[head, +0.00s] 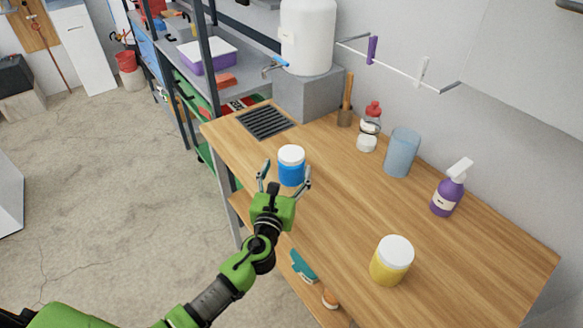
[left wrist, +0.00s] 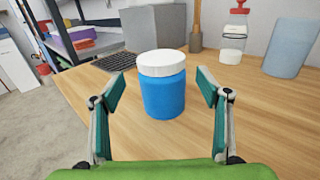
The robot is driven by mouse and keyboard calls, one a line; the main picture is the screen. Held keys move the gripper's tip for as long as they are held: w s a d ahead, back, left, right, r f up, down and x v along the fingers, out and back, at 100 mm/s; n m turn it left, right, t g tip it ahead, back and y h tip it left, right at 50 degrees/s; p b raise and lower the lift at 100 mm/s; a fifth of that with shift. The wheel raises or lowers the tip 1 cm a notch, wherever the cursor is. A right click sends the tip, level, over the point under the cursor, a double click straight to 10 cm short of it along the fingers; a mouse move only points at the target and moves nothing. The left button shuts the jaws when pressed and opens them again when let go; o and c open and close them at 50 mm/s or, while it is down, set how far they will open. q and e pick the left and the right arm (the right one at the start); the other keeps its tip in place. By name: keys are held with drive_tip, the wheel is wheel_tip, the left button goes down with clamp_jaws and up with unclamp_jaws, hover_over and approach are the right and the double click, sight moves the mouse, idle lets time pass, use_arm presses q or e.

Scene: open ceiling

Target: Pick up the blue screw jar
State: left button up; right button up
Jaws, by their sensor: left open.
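The blue screw jar (head: 291,171) has a white lid and stands upright on the wooden table (head: 330,210), near its left edge. My left gripper (head: 285,179) is open just in front of the jar. In the left wrist view the blue screw jar (left wrist: 166,92) stands ahead, between the two spread fingers of my left gripper (left wrist: 164,95), with a gap on each side. Neither finger visibly touches it. My right gripper is not in view.
A yellow jar (head: 391,262) with a white lid stands at the front right. A purple spray bottle (head: 448,190), a blue cup (head: 401,154) and a red-capped bottle (head: 368,128) stand along the back. A drain grate (head: 265,122) lies behind the blue jar. The table's middle is clear.

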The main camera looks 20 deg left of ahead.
sight(292, 156)
use_arm(q)
drive_tip(key=w, duration=0.5)
drive_tip(key=shift+w+r+p, duration=0.2)
drive_tip(key=shift+w+p, duration=0.1)
drive_tip(key=shift+s, duration=0.15)
drive_tip(key=c, duration=1.2)
